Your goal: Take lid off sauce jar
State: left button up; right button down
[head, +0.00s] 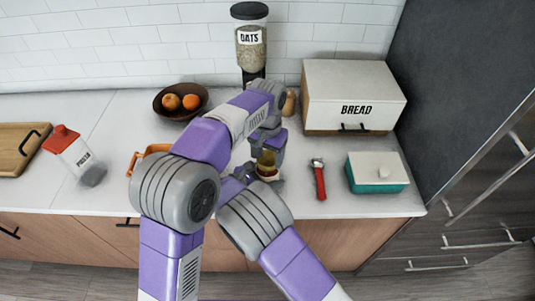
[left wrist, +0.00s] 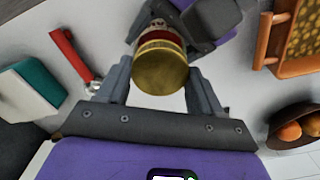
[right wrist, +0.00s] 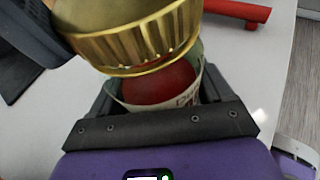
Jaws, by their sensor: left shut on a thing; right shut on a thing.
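The sauce jar (head: 268,172) stands near the counter's front edge, partly hidden by my arms. My right gripper (right wrist: 160,100) is shut on the jar's body. In the right wrist view, red sauce (right wrist: 160,83) shows in the jar's open mouth. The ribbed gold lid (right wrist: 135,40) is tilted above the mouth, off the rim on the visible side; whether it touches the far side is hidden. My left gripper (head: 268,145) comes from above and is shut on the lid, which fills the space between its fingers in the left wrist view (left wrist: 160,68).
A red-handled tool (head: 319,180) and a teal dish with a white lid (head: 377,172) lie to the right. An orange basket (head: 148,155), fruit bowl (head: 180,101) and red-topped bottle (head: 75,155) are left. A bread box (head: 352,95) and oats dispenser (head: 251,45) stand behind.

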pick_arm(q)
jog(key=o, duration=1.2)
jog(key=shift+r, duration=0.1)
